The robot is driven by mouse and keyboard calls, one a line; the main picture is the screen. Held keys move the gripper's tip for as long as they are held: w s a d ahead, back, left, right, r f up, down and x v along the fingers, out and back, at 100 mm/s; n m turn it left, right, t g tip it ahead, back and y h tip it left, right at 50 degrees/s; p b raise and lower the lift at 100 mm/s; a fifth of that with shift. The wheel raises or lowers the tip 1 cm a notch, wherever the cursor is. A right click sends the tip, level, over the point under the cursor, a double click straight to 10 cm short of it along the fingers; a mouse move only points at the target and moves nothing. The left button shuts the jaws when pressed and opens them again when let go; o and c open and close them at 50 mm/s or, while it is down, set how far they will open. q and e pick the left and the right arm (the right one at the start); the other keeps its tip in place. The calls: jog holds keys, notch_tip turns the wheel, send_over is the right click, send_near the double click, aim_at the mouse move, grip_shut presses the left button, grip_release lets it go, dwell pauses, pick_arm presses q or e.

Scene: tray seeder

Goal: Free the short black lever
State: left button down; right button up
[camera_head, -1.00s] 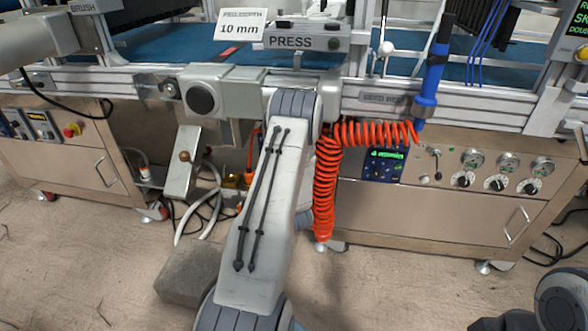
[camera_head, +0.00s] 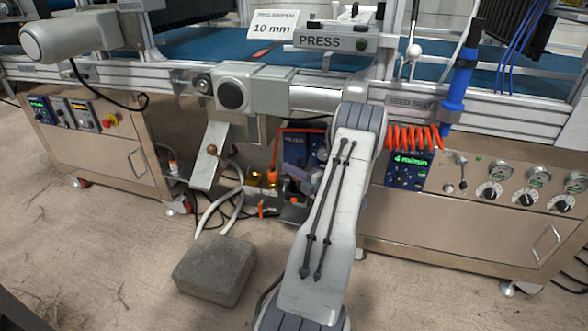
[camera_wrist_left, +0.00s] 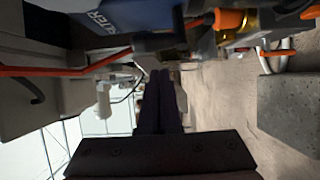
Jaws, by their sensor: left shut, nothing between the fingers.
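A short lever with a black tip (camera_head: 462,160) stands on the right cabinet's panel, beside the green-lit display. I cannot be sure that it is the lever meant, and I see nothing clearly holding it. My left arm crosses the head view's middle; its gripper is mostly hidden behind my arm there, under the machine. In the left wrist view my left gripper (camera_wrist_left: 160,76) shows dark fingers together, with nothing between them. They are near a blue box (camera_wrist_left: 120,16), apart from the black-tipped lever. My right gripper is not in view.
A grey block (camera_head: 214,268) lies on the floor, left of my arm. A tilted metal plate with a brown knob (camera_head: 211,150) hangs under the machine. Open floor lies at left.

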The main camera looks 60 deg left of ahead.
pick_arm(q)
jog(key=d+p, duration=0.3)
jog(key=d, duration=0.6)
jog(key=shift+w+d, duration=0.4)
jog(key=shift+w, duration=0.05)
